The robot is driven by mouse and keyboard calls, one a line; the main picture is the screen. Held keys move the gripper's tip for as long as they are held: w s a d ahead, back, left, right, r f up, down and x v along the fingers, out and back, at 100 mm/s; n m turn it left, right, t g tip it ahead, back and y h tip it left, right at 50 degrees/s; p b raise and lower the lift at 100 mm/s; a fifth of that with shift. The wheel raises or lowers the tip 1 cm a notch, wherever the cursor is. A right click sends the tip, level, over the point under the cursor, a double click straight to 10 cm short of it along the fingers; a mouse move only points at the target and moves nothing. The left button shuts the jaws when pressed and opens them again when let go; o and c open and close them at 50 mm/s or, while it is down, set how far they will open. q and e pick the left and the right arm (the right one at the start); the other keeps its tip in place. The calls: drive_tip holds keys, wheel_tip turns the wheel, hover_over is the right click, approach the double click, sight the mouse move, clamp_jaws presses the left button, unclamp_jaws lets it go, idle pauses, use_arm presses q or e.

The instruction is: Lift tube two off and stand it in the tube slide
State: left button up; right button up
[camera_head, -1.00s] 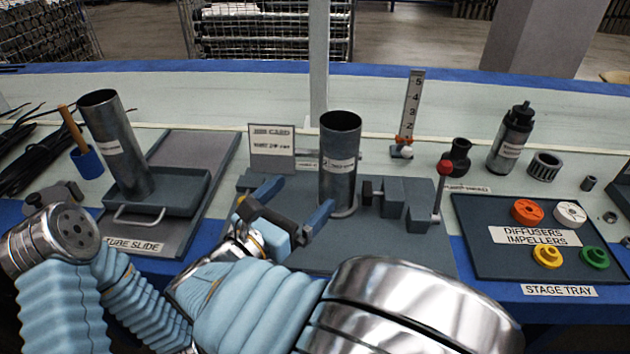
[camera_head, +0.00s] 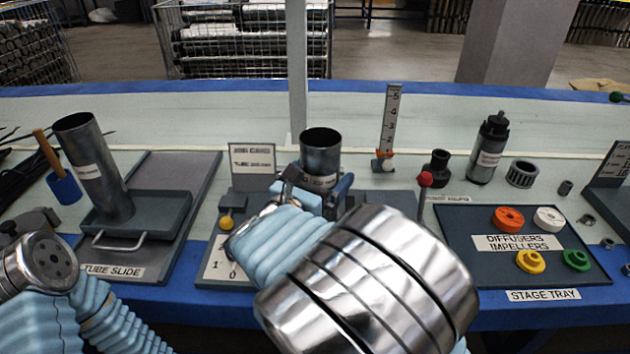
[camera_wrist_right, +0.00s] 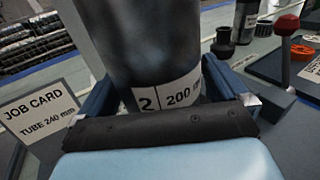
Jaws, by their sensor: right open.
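The job card (camera_wrist_right: 38,112) reads "TUBE 240 mm" and stands left of tube two. A red-knobbed lever (camera_head: 425,180) stands to the right. The stage tray (camera_head: 460,265) holds coloured rings.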

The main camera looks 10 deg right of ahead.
sight(321, 159)
drive_tip(key=c, duration=1.2)
drive_tip(key=o, duration=0.7)
drive_tip(key=c, duration=0.6)
drive_tip(key=shift+r+p, duration=0.6)
drive_tip(key=shift+p, duration=0.25)
drive_tip(key=shift+r+p, duration=1.3)
drive_tip(key=shift+r, duration=0.15)
wheel_tip(321, 159, up, 16)
drive_tip(key=shift+r, duration=0.2)
idle(0.3)
